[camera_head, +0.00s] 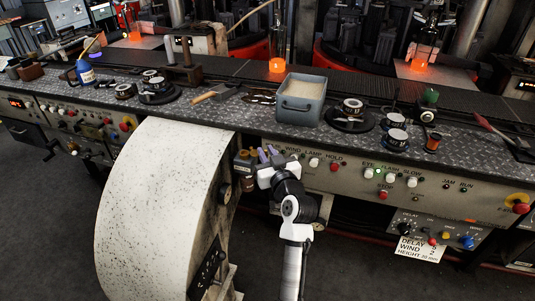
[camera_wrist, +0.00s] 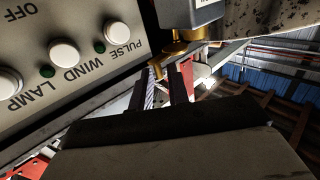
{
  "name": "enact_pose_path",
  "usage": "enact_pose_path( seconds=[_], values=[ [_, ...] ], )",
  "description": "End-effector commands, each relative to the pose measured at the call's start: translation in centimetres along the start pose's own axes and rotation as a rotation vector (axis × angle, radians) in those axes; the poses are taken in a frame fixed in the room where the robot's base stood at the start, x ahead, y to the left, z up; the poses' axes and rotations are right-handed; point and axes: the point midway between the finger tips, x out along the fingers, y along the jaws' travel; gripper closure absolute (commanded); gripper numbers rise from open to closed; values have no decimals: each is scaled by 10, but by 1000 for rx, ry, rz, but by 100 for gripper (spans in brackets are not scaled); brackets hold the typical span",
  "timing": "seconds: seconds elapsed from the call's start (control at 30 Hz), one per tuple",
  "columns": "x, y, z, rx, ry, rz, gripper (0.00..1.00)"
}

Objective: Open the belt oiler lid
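The belt oiler appears to be the small grey-blue box (camera_head: 243,164) on the panel front, right of the big pale drum, with a brass-coloured part on it. In the wrist view a grey body (camera_wrist: 190,12) with a brass part (camera_wrist: 184,46) shows at the top, just beyond my fingertips. I cannot tell lid from body for certain. My gripper (camera_head: 267,154) is right beside the box in the head view. In the wrist view its two fingers (camera_wrist: 166,84) stand apart with a narrow gap and nothing clearly held. Whether a fingertip touches the brass part is unclear.
The control panel (camera_head: 340,172) with white buttons is close to my gripper; PULSE, WIND and LAMP buttons (camera_wrist: 65,53) show in the wrist view. The speckled drum (camera_head: 160,205) stands left of my arm. The bench above holds a blue-grey bin (camera_head: 302,103) and several tools.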

Motion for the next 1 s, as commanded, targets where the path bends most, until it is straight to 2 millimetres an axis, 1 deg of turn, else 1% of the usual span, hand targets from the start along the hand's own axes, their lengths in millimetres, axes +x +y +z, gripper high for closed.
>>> enact_pose_path(
  seconds=[0.03,0.1,0.13,0.3,0.47,0.8,1.0],
  values=[
    [0,0,0,0,0,0,90],
    [0,0,0,0,0,0,99],
    [0,0,0,0,0,0,100],
    [0,0,0,0,0,-1,100],
    [2,4,5,1,1,-34,100],
    [9,15,8,-1,0,-220,100],
    [14,20,6,0,-1,-337,100]
  ],
)
